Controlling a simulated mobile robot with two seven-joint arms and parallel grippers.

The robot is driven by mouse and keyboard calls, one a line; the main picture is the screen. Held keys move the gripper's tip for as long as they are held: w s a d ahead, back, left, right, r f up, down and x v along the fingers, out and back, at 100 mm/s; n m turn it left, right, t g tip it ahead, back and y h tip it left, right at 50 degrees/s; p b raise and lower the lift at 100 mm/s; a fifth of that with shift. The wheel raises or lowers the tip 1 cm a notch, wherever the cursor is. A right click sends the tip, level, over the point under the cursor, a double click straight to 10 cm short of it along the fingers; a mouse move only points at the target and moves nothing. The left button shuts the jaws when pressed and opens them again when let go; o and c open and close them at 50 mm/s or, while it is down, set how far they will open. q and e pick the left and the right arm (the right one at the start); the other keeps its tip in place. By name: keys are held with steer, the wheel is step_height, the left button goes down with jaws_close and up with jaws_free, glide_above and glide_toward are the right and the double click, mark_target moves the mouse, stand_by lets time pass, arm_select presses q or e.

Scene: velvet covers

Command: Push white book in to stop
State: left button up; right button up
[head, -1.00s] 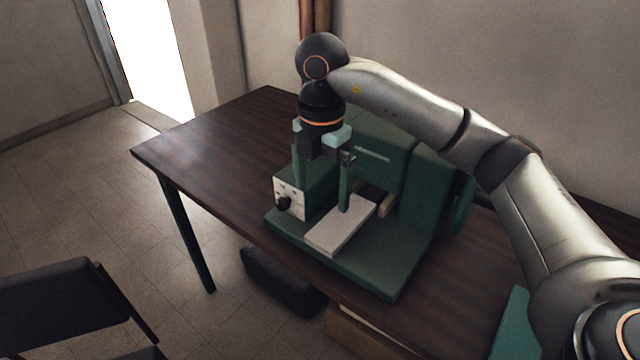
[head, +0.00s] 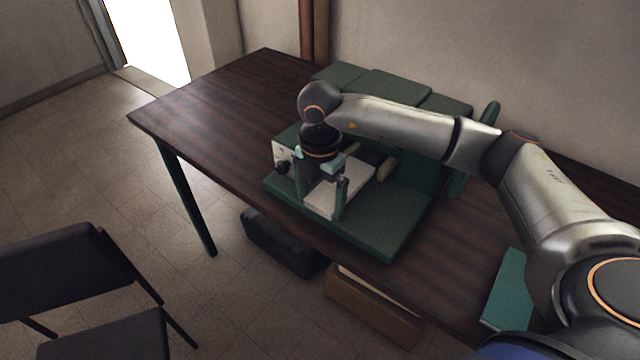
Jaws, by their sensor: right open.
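The white book (head: 357,182) lies flat on the green base plate (head: 385,235) of a green machine (head: 400,92) on the table. Its inner end is close to two small tan blocks on the machine. My right gripper (head: 319,205) points down, open, at the book's outer, near end. One finger is at the left of the book and the other at its right front part. The gripper body hides some of the book, and I cannot tell whether the fingers touch it. My left gripper is not in view.
A control box with a white panel and black knob (head: 283,160) stands left of the book, close to the gripper. The dark wooden table (head: 220,105) is clear at the left. A teal item (head: 508,285) lies at the right front. A chair (head: 60,270) stands lower left.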

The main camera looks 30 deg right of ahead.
steer(key=shift+f, duration=0.1)
steer(key=c, duration=1.2)
